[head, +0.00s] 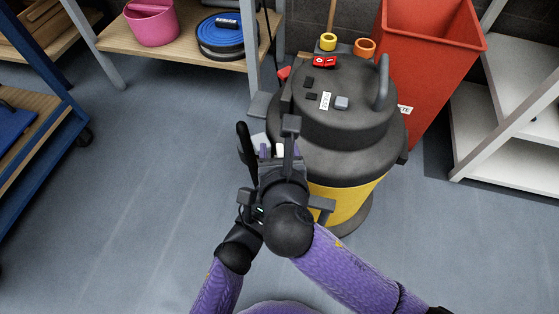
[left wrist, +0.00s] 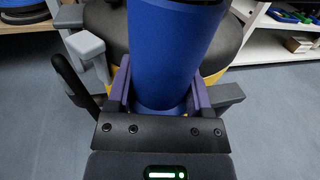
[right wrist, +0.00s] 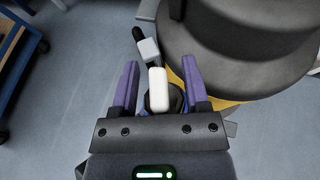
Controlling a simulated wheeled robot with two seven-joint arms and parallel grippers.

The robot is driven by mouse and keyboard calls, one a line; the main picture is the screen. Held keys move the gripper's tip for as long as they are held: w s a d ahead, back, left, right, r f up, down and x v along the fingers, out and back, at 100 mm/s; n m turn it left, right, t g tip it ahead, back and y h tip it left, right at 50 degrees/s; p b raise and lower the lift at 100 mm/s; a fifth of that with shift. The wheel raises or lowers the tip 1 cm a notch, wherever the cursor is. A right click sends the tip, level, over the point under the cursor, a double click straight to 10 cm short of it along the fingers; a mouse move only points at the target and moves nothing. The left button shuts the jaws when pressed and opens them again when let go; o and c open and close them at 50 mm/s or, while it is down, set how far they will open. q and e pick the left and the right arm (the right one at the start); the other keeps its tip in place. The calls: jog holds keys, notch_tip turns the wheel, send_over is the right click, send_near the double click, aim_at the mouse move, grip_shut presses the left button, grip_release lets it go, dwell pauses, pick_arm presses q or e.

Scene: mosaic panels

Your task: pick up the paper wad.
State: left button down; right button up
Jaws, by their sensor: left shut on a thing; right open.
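I cannot make out a paper wad in any view. My left gripper (left wrist: 160,93) is shut on a smooth blue cylinder (left wrist: 174,45), which stands up between its purple fingers in the left wrist view. In the head view the left gripper is largely hidden by my right arm. My right gripper (right wrist: 160,88) is open, with its purple fingers spread. A white, rounded, oblong piece (right wrist: 158,90) shows between those fingers in the right wrist view, apart from both; I cannot tell what it belongs to.
A black and yellow drum vacuum (head: 345,200) stands close beside my grippers. A red bin (head: 432,60) is behind it, with white shelving (head: 510,115) at right. A wooden shelf (head: 180,55) holds a pink bucket (head: 152,28) and blue reel (head: 220,38). Open floor lies left.

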pick_arm(q)
jog(key=shift+s+f, duration=0.1)
jog(key=shift+f, duration=0.15)
pick_arm(e)
grip_shut()
notch_tip(320, 180, up, 16)
dwell(0.8)
pick_arm(q)
grip_release()
pick_arm(e)
jog(key=shift+a, duration=0.1)
pick_arm(q)
jog(key=shift+a, duration=0.1)
